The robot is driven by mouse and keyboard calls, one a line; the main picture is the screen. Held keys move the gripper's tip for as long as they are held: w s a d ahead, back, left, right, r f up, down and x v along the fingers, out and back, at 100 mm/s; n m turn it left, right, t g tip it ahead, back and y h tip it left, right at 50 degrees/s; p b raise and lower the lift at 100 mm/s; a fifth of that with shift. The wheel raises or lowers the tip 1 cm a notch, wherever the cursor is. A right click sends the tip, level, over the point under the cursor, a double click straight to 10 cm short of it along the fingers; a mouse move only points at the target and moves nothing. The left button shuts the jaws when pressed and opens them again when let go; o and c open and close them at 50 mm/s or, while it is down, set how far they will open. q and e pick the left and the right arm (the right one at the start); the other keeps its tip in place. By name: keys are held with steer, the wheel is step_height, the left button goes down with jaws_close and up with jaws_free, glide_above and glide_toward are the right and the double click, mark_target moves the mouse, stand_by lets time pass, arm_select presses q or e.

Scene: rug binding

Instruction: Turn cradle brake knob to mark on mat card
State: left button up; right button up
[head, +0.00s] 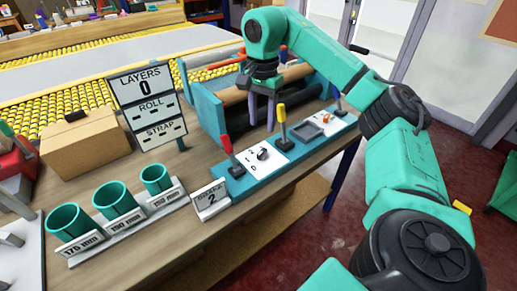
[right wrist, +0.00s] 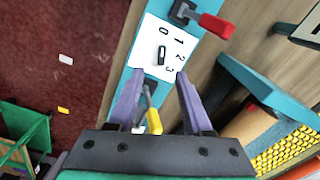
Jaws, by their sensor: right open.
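The brake knob (head: 263,154) is a small dark knob on a white dial plate on the blue control strip. In the right wrist view the knob (right wrist: 161,56) sits beside the marks 0, 1, 2 and 3; which mark it points at is not clear. The mat card (head: 211,198) stands at the strip's near end and shows a 2. My right gripper (head: 262,115) is open and empty, above the strip and apart from the knob. In its wrist view the purple fingers (right wrist: 160,78) point toward the dial, with the yellow lever showing between them. My left gripper is not in view.
A red lever (head: 228,146) and a yellow lever (head: 281,118) stand up on either side of the dial. Blue-green cups (head: 119,201), a cardboard box (head: 84,142) and a layers sign (head: 146,90) are to the left. A roll cradle (head: 208,110) lies behind the strip.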

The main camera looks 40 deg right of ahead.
glide_above(261, 153)
step_height(261, 153, down, 5)
steer(key=shift+f, duration=0.2)
step_height(261, 153, down, 6)
steer(key=shift+r, duration=0.2)
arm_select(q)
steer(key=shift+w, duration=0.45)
arm_select(e)
steer(key=shift+f, duration=0.1)
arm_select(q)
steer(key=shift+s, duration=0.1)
arm_select(e)
steer(key=shift+w, duration=0.1)
steer(key=shift+c, duration=0.3)
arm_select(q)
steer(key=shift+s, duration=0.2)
arm_select(e)
jaws_close()
